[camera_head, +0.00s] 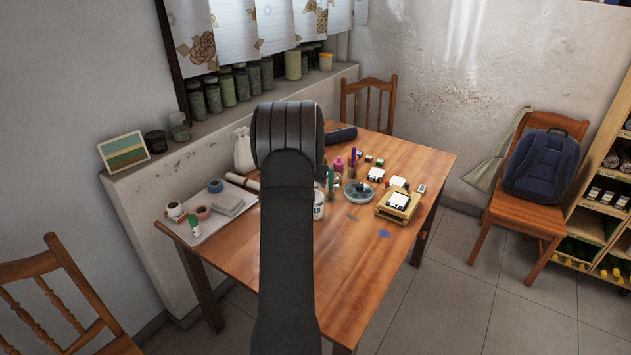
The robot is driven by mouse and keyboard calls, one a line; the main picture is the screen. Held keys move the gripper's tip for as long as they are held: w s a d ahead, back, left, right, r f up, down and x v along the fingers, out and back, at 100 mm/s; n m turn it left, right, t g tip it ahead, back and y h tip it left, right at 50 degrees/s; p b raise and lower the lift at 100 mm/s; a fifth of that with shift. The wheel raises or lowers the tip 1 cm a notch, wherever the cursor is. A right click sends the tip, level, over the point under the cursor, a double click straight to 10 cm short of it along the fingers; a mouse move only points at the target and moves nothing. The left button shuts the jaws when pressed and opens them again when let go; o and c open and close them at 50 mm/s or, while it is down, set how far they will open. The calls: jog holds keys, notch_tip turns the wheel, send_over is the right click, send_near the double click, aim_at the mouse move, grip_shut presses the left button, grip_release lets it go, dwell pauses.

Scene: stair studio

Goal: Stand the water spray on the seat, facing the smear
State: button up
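A white bottle (319,208) with dark lettering ending in "ER" stands on the wooden table, partly hidden behind my arm; it may be the water spray. My arm rises through the middle of the view. My gripper does not show. A blue smear (384,233) and a brownish smear (352,217) lie on the tabletop. The right chair's seat (535,215) has a dark blue backpack (542,165) above it. The left chair's seat (122,346) shows only at its edge. I cannot tell which seat or smear is meant.
The table (400,270) has bare room at its front. A white tray (205,230) with tape rolls stands at left. A stamp pad (397,205), a round dish (358,193) and small bottles crowd the right. A back chair (368,95) and a shelf (600,185) stand beyond.

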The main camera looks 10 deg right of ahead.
jog(key=shift+o, duration=0.2)
jog(key=shift+r, duration=0.15)
jog(key=shift+s+r, duration=0.1)
jog(key=shift+r, duration=0.1)
jog(key=v, duration=1.1)
jog(key=shift+s+a+r, duration=0.15)
jog(key=shift+s+r, duration=0.05)
jog(key=shift+r, duration=0.05)
jog(key=shift+c, duration=0.4)
